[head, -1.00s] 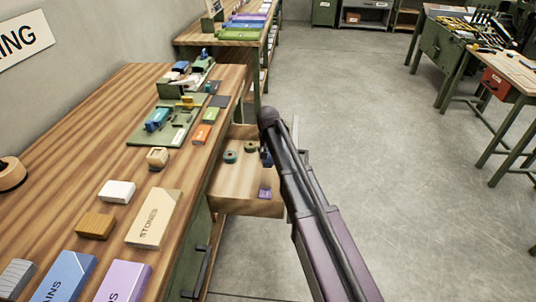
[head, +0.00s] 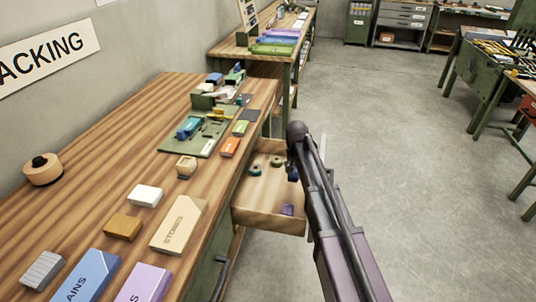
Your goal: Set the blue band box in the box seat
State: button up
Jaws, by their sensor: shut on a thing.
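My arm reaches up from the bottom right over an open wooden drawer, and its joint hides most of my gripper (head: 292,163). A small dark blue thing, which I take as the blue band box (head: 293,174), shows at the gripper, low over the drawer's right side. My gripper is shut on it, though the fingers are mostly covered. I cannot tell whether the box touches the drawer floor. A green board (head: 203,148) with raised fittings lies on the bench to the left. It bears a blue piece (head: 188,127). I cannot make out which fitting is the box seat.
The drawer (head: 268,220) also holds two small round rolls (head: 255,169) and a purple block (head: 287,210). Open floor lies to the right.

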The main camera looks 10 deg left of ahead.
notch_tip(320, 180, up, 32)
jog(key=p, duration=3.1)
jog(key=shift+f, duration=0.15)
